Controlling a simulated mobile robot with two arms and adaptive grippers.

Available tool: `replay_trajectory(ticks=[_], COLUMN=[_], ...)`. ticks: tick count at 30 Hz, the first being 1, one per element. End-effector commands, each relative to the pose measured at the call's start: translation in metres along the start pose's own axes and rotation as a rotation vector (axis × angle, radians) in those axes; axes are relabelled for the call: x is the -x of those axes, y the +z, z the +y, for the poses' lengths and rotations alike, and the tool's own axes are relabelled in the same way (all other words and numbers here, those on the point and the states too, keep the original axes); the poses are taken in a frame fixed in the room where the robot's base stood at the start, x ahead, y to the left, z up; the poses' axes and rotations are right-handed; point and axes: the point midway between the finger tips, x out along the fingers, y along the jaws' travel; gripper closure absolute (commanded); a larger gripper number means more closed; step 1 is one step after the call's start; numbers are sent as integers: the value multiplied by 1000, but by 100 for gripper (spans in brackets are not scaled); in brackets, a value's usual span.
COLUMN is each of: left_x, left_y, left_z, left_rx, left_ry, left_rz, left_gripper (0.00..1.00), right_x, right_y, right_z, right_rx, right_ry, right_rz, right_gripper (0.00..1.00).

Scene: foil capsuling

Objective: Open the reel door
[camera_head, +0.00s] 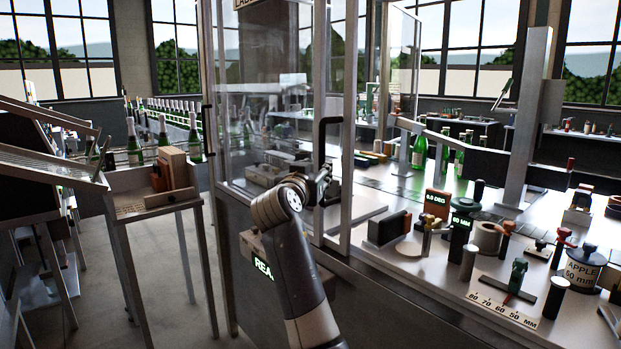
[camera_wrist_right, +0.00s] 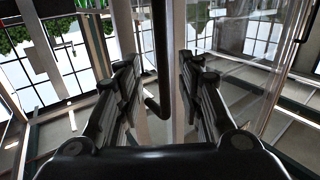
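A tall clear-panelled door in a metal frame (camera_head: 347,80) stands at the middle of the head view. A black bar handle (camera_head: 322,140) is on it, and the handle also shows in the right wrist view (camera_wrist_right: 160,50). My right gripper (camera_head: 321,186) is at the lower end of this handle, partly hidden by my own wrist. In the wrist view its two fingers (camera_wrist_right: 157,68) are apart, with the handle between them and visible gaps on the sides. I cannot tell if the door is fully closed. My left gripper is not in view.
A bench (camera_head: 400,258) with gauges, knobs and green bottles (camera_head: 419,152) runs to the right. A small stand (camera_head: 128,203) with a wooden block is at the left. A box with a green-lit display (camera_head: 263,268) sits below the enclosure. Floor is open at lower left.

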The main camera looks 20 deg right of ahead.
Motion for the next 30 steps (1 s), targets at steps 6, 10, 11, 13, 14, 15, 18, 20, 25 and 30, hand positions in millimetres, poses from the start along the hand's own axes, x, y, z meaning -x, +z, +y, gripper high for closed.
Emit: replay_trajectory(ticks=[6, 10, 11, 13, 14, 15, 18, 20, 25, 30], left_x=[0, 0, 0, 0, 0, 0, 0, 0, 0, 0], left_y=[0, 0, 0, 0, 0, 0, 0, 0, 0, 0], left_z=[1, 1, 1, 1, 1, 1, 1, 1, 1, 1], left_rx=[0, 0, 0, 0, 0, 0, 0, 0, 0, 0], left_ry=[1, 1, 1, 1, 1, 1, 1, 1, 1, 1], left_rz=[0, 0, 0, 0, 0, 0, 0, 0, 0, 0], left_gripper=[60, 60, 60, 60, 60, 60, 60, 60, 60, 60], right_x=[34, 44, 45, 47, 47, 48, 48, 48, 48, 42], right_y=[0, 1, 1, 0, 0, 0, 0, 0, 0, 24], right_z=[0, 1, 1, 1, 1, 1, 1, 1, 1, -7], right_rx=[0, -1, 0, 1, 1, 1, 1, 1, 1, 37], right_ry=[-1, 1, 1, 2, 2, 2, 2, 2, 2, -20], right_rz=[0, -1, -1, -1, -1, -1, -1, -1, 0, -26], right_gripper=[65, 65, 65, 65, 65, 65, 65, 65, 65, 65])
